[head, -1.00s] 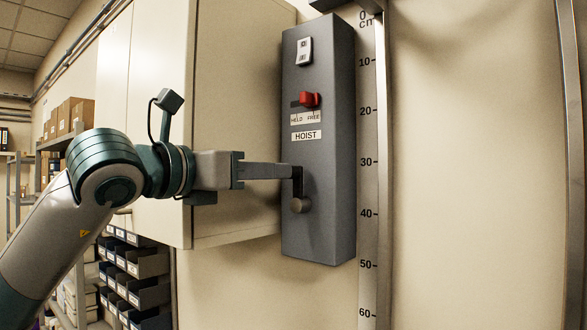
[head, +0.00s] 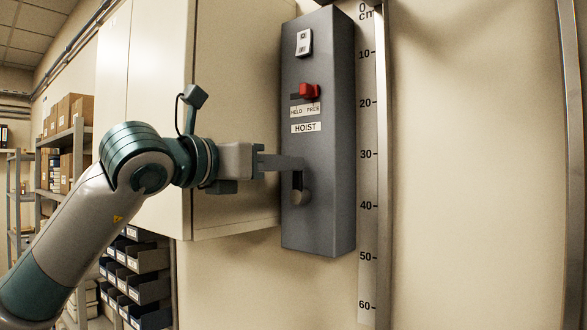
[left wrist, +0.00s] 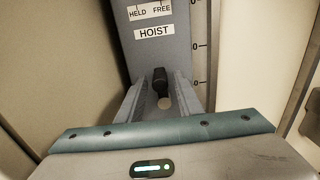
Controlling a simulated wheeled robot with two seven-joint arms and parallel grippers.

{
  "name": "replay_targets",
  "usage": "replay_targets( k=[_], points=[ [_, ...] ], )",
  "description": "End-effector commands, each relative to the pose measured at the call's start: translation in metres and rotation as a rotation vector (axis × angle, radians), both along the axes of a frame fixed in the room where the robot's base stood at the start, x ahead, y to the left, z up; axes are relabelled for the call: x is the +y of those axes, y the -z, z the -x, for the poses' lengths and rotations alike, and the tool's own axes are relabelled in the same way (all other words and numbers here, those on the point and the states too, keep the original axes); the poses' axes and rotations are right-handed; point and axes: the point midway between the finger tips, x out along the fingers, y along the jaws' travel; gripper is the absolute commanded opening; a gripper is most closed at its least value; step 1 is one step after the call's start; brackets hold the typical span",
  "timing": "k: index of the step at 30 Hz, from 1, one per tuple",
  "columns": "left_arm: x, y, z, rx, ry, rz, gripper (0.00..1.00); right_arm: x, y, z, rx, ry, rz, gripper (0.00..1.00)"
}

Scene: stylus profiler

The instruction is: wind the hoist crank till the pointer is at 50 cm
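The hoist box (head: 325,215) is a tall grey housing on the wall, labelled HOIST. Its dark crank (head: 298,181) hangs down low on the front, with a grey-brown knob (head: 301,197) at its lower end. My left gripper (head: 302,164) reaches in from the left, with its fingers level with the crank's upper part and partly hiding it. In the left wrist view the two fingers stand apart, with the crank (left wrist: 160,79) and knob (left wrist: 164,103) between them and gaps visible. The cm scale (head: 367,180) runs beside the box. I cannot make out the pointer. My right gripper is out of view.
A red lever (head: 310,90) sits at the FREE end of its HELD/FREE slot. A white switch (head: 304,42) is above it. A cream cabinet (head: 235,100) stands close on the left, beside my left gripper. Shelves with boxes and bins are further left. The wall right of the scale is clear.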

Motion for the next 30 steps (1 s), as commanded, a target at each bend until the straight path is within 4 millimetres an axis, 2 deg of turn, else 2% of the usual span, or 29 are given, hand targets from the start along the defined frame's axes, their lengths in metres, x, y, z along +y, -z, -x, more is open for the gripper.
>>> replay_targets(
  k=[9,21,24,27,28,30],
  points=[
    [-0.0004,0.0011,0.0004,0.001,0.001,0.001,0.33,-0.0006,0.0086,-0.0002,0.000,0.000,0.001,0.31],
    [-0.0003,-0.0001,0.0004,0.000,0.001,0.000,0.33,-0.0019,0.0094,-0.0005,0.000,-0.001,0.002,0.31],
    [-0.0003,-0.0001,0.0004,0.000,0.001,0.000,0.11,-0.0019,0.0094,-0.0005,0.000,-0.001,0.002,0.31],
    [-0.0003,0.0000,0.0004,0.000,0.000,0.000,0.11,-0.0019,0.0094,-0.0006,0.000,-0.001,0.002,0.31],
    [-0.0003,0.0000,0.0004,0.000,0.001,0.000,0.21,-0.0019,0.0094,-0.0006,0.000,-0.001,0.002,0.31],
    [-0.0003,0.0000,0.0004,0.000,0.001,0.000,0.21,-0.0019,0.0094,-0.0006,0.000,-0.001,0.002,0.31]
  ],
)
